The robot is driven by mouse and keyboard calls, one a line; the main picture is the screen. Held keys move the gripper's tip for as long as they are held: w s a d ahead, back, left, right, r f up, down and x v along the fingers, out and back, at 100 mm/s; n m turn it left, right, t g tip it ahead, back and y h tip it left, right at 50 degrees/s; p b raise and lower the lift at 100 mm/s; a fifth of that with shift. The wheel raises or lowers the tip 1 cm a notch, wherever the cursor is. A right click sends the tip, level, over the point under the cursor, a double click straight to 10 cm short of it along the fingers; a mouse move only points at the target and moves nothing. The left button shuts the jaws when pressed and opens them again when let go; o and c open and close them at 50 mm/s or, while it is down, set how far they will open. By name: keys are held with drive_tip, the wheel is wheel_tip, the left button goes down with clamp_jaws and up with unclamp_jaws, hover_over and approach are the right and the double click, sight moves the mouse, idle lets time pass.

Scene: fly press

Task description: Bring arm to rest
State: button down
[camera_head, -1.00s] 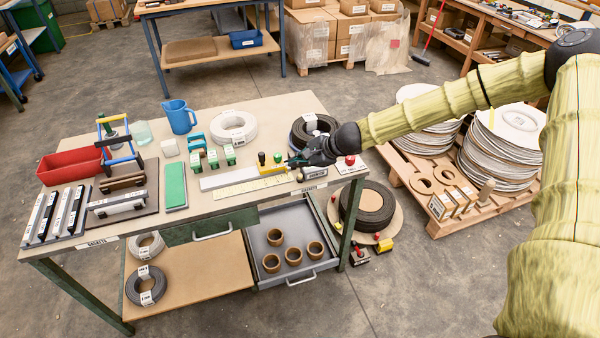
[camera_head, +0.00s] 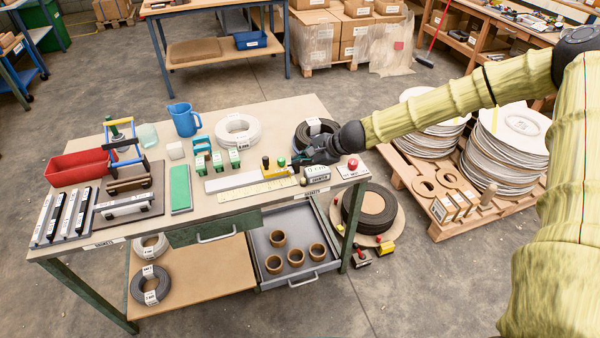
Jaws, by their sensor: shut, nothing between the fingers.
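My arm, in a pale yellow-green ribbed sleeve, reaches in from the right over the workbench (camera_head: 150,235). My black gripper (camera_head: 294,162) is at the bench's right part, shut and empty. Its tips are close to a small green-topped piece and a yellow block with a black knob (camera_head: 266,166); I cannot tell whether they touch. A white labelled block (camera_head: 323,180) lies just in front of the gripper, and a black cable coil (camera_head: 303,136) is partly hidden behind it.
A red button box (camera_head: 352,169) stands at the bench's right corner. A blue jug (camera_head: 184,119), a red bin (camera_head: 80,167) and a white coil (camera_head: 236,130) stand further left. Pallets with white discs (camera_head: 505,150) stand right of the bench.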

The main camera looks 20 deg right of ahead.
drive_tip(key=s+a+f+n+g+h, duration=0.2)
drive_tip(key=s+f+n, duration=0.2)
drive_tip(key=s+f, duration=0.6)
drive_tip(key=s+a+f+n+g+h, duration=0.1)
drive_tip(key=s+a+f+n+g, duration=0.15)
drive_tip(key=s+f, duration=0.75)
drive_tip(key=s+d+f+n+g+h, duration=0.1)
drive_tip(key=s+n, duration=0.4)
drive_tip(key=s, duration=0.8)
drive_tip(key=s+d+f+n+g+h, duration=0.1)
drive_tip(key=s+d+n, duration=0.3)
drive_tip(key=s, duration=1)
drive_tip(key=shift+s+f+n+h, duration=0.3)
drive_tip(key=shift+f+n+h, duration=0.35)
drive_tip(key=shift+n, duration=0.5)
